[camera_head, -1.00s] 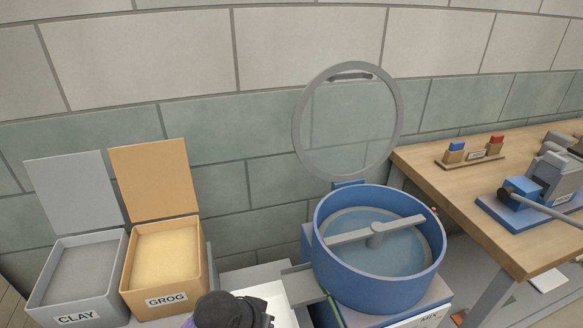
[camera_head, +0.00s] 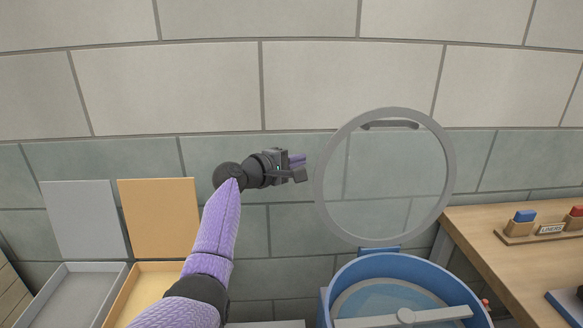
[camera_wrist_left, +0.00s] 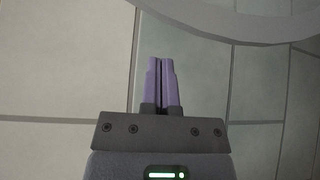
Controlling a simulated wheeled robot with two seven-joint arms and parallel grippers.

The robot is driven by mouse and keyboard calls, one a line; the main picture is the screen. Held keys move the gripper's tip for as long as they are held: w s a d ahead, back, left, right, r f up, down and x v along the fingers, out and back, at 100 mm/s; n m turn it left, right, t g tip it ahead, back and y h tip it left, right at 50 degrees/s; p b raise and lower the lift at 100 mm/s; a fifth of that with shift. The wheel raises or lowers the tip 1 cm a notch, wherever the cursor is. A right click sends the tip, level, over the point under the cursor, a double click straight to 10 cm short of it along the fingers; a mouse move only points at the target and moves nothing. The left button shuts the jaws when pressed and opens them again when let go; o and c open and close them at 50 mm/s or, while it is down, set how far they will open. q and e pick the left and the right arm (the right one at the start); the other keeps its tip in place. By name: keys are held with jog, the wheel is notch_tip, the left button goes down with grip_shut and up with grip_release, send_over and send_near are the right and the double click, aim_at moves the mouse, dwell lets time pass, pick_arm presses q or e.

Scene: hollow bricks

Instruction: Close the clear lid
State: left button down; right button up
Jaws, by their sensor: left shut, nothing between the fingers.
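The clear lid (camera_head: 385,122) is a round transparent disc with a grey rim and a dark handle near its top. It stands upright, open, on a blue hinge behind the blue mixer tub (camera_head: 350,272). My left gripper (camera_head: 303,167) is raised just left of the lid's rim, pointing right, shut and empty. No contact with the rim shows. In the left wrist view the shut fingers (camera_wrist_left: 163,62) point up the picture, and part of the pale curved lid rim (camera_wrist_left: 225,30) crosses the upper right. My right gripper is not in view.
Grey (camera_head: 82,215) and orange (camera_head: 158,215) bin lids stand open at the left. A wooden bench (camera_head: 510,265) with a liners rack (camera_head: 540,231) is at the right. A mixing arm (camera_head: 405,317) spans the tub. A block wall stands behind everything.

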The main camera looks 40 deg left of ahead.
pick_arm(q)
jog(key=shift+w+d+r+p, duration=0.1)
jog(key=shift+w+d, duration=0.15)
jog(key=shift+d, duration=0.3)
jog(key=shift+w+d+p, duration=0.1)
jog(key=shift+w+d, duration=0.1)
jog(key=shift+d, duration=0.35)
jog(key=shift+w+d+r+p, duration=0.1)
jog(key=shift+w+d, duration=0.15)
jog(key=shift+d, duration=0.3)
jog(key=shift+d, duration=0.1)
